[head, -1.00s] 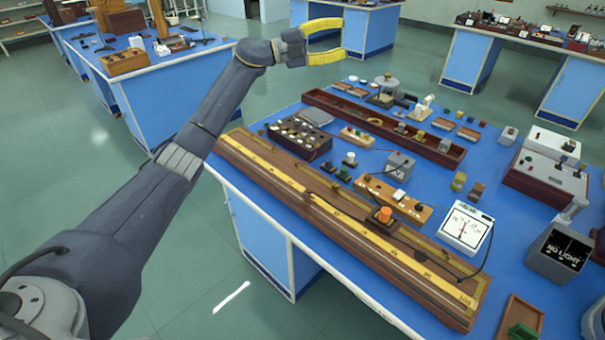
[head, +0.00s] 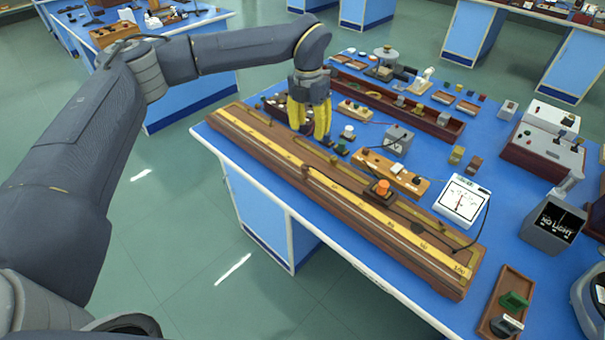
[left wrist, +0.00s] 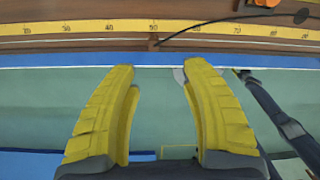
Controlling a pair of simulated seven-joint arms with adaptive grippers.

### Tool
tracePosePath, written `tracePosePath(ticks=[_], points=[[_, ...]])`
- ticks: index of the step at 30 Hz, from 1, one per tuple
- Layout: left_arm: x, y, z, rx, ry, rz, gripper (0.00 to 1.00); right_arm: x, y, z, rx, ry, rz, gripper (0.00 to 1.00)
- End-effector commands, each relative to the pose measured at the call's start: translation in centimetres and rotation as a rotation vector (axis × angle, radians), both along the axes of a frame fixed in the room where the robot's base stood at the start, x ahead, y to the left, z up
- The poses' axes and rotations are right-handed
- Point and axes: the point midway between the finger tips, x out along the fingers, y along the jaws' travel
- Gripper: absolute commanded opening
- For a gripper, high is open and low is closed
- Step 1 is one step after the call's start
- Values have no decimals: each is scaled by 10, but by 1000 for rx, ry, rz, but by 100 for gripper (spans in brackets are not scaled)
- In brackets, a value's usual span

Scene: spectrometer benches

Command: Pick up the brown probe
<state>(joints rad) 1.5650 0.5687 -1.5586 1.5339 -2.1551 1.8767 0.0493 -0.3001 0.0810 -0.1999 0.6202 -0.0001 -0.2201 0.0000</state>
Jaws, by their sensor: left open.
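A small brown piece that looks like the probe (head: 307,173) rests on the long wooden wire board (head: 350,232), at the yellow scale. A thin dark cable runs from it. In the left wrist view the brown piece (left wrist: 153,41) shows just beyond and between my fingertips. My left gripper (head: 309,136) points down with its yellow fingers apart and nothing between them, over the far side of the board. It also shows in the left wrist view (left wrist: 156,68). My right gripper is not in view.
An orange knob (head: 380,187) stands on the board. A dark box of pegs (head: 275,103) is partly behind my gripper. A white meter (head: 462,202), a grey box (head: 398,140) and a long red-brown tray (head: 450,130) stand beyond. The bench's front edge runs close along the board.

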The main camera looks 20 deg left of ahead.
Motion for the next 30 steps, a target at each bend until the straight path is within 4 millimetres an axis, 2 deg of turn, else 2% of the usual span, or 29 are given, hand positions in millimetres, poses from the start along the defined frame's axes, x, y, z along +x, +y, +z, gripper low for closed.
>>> tracePosePath(ticks=[5,21,25,30], points=[[-3,9,-14,42,5,-4,47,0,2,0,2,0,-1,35],[-3,8,-105,39,5,-4,47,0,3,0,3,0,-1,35],[-3,8,-117,39,3,-5,47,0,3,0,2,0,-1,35],[-2,8,-124,39,3,-4,47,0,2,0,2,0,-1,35]])
